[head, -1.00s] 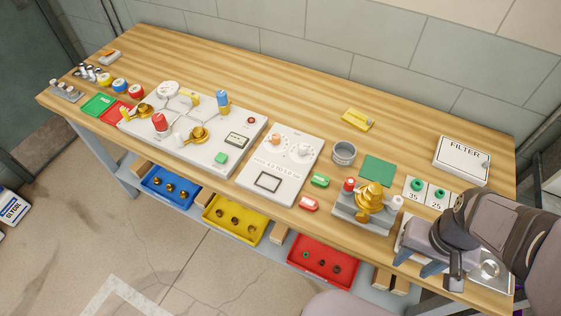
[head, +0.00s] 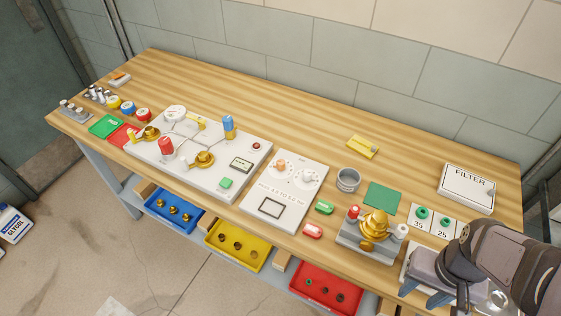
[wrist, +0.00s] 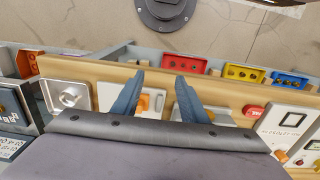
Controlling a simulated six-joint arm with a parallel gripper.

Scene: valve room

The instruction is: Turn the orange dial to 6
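The orange dial (head: 281,165) sits on a white panel (head: 259,192) in the middle of the bench, left of a similar white dial (head: 308,175). Small marks ring both dials, but I cannot read the orange dial's setting. The panel has printed text and a dark-framed window below the dials. My gripper (head: 424,291) is at the right front of the bench, well to the right of the panel and apart from the dial. In the wrist view its two blue-grey fingers (wrist: 158,87) are spread with nothing held between them. There the panel shows only partly, at the right edge.
A brass valve on a grey block (head: 361,251) stands between my gripper and the panel. Green (head: 325,207) and red (head: 313,230) pieces lie by the panel's right edge, with a grey cup (head: 348,180) behind. A larger valve board (head: 197,178) is to the left. The bench's back strip is mostly clear.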

